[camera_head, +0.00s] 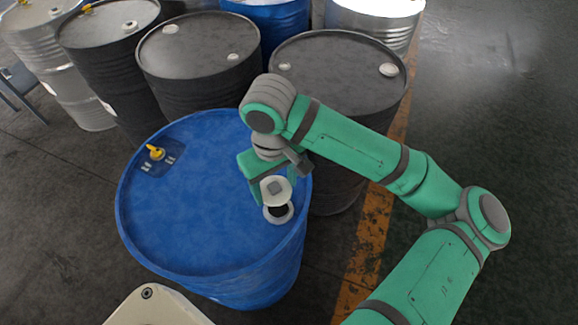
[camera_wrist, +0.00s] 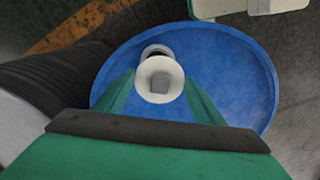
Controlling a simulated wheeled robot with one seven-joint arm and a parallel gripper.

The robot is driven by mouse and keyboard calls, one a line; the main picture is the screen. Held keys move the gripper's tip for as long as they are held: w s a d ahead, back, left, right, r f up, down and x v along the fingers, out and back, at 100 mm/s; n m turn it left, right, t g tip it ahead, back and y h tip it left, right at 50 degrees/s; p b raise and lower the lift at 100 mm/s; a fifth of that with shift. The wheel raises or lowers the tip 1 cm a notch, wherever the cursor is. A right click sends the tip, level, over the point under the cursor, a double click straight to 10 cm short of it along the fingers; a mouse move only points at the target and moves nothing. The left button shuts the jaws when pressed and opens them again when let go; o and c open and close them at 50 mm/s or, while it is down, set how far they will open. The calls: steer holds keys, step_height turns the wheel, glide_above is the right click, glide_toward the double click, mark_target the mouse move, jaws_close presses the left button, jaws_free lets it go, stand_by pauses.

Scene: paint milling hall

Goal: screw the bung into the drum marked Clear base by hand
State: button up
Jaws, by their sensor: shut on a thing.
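The blue drum (camera_head: 190,220) stands upright in front of me; I cannot read the name Clear base on it. My gripper (camera_head: 275,188) is shut on a white bung (camera_head: 276,190) with a square middle, over the right part of the drum's top. The bung also shows between the fingers in the wrist view (camera_wrist: 160,78). The drum's open bung hole (camera_head: 279,212), with a pale rim, shows just below the bung. The bung appears apart from the hole and partly covers it in both views. In the wrist view the blue drum top (camera_wrist: 230,80) lies beneath the fingers.
A yellow fitting (camera_head: 156,152) sits at the left of the blue drum's top. Black drums (camera_head: 200,50) stand close behind, one (camera_head: 340,75) behind my gripper. A steel drum (camera_head: 375,18) is at the back. Open floor lies to the right.

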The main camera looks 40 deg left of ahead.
steer(key=shift+w+f, duration=0.2)
steer(key=shift+w, duration=0.1)
steer(key=shift+s+f, duration=0.1)
steer(key=shift+f, duration=2.3)
steer(key=shift+d+f, duration=0.2)
steer(key=shift+f, duration=0.1)
steer(key=shift+f, duration=0.45)
steer(key=shift+f, duration=0.2)
steer(key=shift+s+a+f, duration=0.1)
steer(key=shift+s+f, duration=0.05)
steer(key=shift+f, duration=0.05)
steer(key=shift+f, duration=0.75)
